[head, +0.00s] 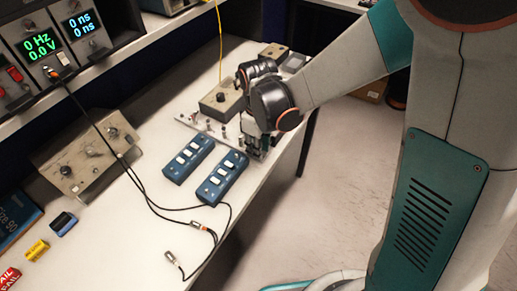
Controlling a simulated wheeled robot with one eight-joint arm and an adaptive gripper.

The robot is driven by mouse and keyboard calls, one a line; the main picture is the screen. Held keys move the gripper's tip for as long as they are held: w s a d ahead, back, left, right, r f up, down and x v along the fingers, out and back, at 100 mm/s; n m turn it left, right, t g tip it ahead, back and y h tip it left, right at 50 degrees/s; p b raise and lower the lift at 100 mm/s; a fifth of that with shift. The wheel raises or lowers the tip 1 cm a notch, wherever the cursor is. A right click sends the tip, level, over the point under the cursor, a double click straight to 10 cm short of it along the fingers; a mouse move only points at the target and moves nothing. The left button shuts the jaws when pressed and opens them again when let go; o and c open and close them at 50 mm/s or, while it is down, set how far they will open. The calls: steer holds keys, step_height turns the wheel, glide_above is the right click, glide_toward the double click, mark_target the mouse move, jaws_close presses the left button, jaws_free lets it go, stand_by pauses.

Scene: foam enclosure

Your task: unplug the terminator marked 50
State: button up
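My gripper (254,147) points down over the right end of a light metal plate (188,121) on the white bench. Its fingers are small and dark here, and I cannot tell whether they are open or shut, or whether they touch anything. Several small metal connectors (209,125) stand on the plate to the left of my gripper. No marking 50 is readable, so I cannot tell which piece is the terminator. The part of the plate under my gripper is hidden.
Two blue switch boxes (188,159) (222,177) lie in front. A black cable (137,178) runs from the instruments (50,50) to loose ends near the bench's front edge. A larger knob box (88,160) is at left.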

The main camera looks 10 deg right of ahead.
jaws_close()
steer(key=shift+r, duration=0.2)
steer(key=shift+r+p, duration=2.1)
steer(key=shift+r, duration=0.75)
